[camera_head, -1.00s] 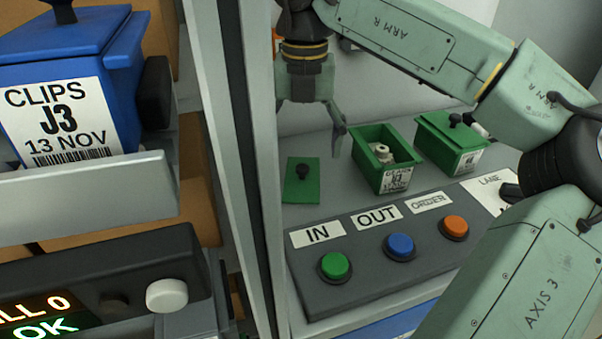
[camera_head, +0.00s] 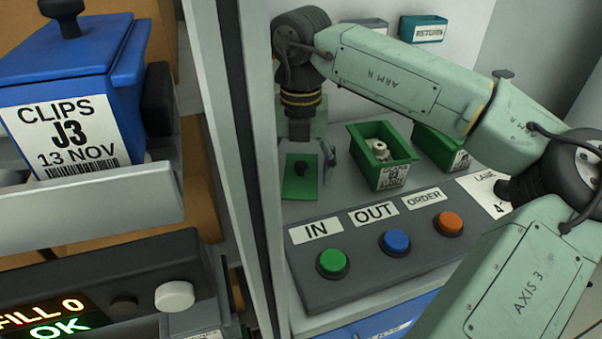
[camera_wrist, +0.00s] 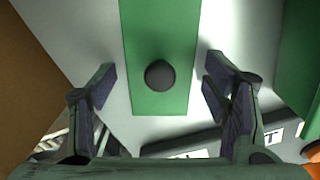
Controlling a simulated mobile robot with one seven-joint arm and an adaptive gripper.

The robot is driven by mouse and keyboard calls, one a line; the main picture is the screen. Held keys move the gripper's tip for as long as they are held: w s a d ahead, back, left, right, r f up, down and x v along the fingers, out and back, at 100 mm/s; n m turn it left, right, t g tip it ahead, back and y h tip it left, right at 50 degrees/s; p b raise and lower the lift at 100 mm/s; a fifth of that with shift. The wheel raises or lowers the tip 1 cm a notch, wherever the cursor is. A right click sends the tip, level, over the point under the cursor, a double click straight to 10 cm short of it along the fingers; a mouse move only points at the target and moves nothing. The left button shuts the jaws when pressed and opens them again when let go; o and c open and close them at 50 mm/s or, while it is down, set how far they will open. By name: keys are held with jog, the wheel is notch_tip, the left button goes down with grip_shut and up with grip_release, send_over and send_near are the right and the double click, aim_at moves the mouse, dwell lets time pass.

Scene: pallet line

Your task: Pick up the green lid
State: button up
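The green lid (camera_head: 299,186) lies flat on the grey bench, a flat plate with a black knob (camera_head: 301,167) on top. In the wrist view the lid (camera_wrist: 160,95) runs up the middle, and its knob (camera_wrist: 160,74) sits between my fingers. My gripper (camera_wrist: 160,88) is open and empty, with one finger on each side of the lid. In the head view my gripper (camera_head: 304,155) is above the lid, partly hiding its far end; the left finger is mostly hidden by the grey post.
An open green bin (camera_head: 371,165) with pale parts inside stands right of the lid, and another green bin (camera_head: 433,147) is behind my arm. A button panel (camera_head: 330,290) lies in front. A grey post (camera_head: 240,150) and the blue CLIPS bin (camera_head: 75,80) are at left.

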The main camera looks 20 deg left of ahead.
jog(key=c, duration=0.7)
jog(key=shift+r, duration=0.15)
